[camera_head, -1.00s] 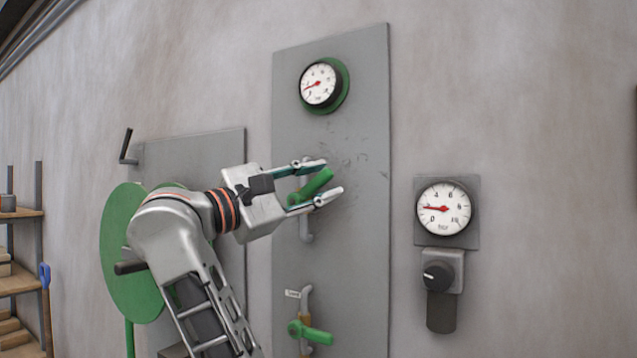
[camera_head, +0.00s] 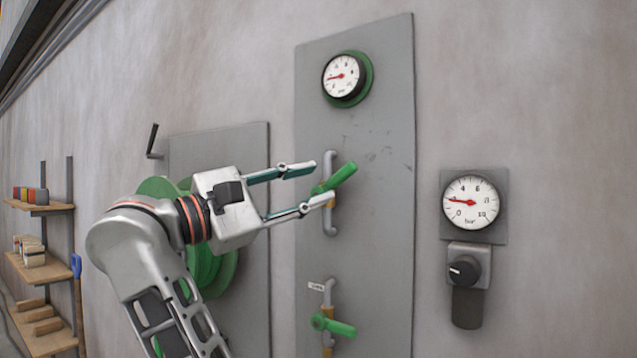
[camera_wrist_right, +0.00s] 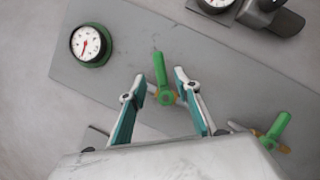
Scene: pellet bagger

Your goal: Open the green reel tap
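Two green lever taps are on pipes on a tall grey panel. The upper tap (camera_head: 336,178) has its lever slanting up to the right; it also shows in the right wrist view (camera_wrist_right: 160,74). The lower tap (camera_head: 332,325) has its lever nearly level, tilted slightly down to the right. I cannot tell from lettering which is the reel tap. My right gripper (camera_head: 307,185) is open and empty just left of the upper lever. In the right wrist view, that lever appears between the spread fingertips. My left gripper is not in view.
A green reel (camera_head: 205,265) is on a plate behind my right arm. A green-rimmed gauge (camera_head: 344,77) sits above the upper tap. Another gauge (camera_head: 471,202) and a black knob (camera_head: 464,271) are to the right. Shelves (camera_head: 40,207) stand far left.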

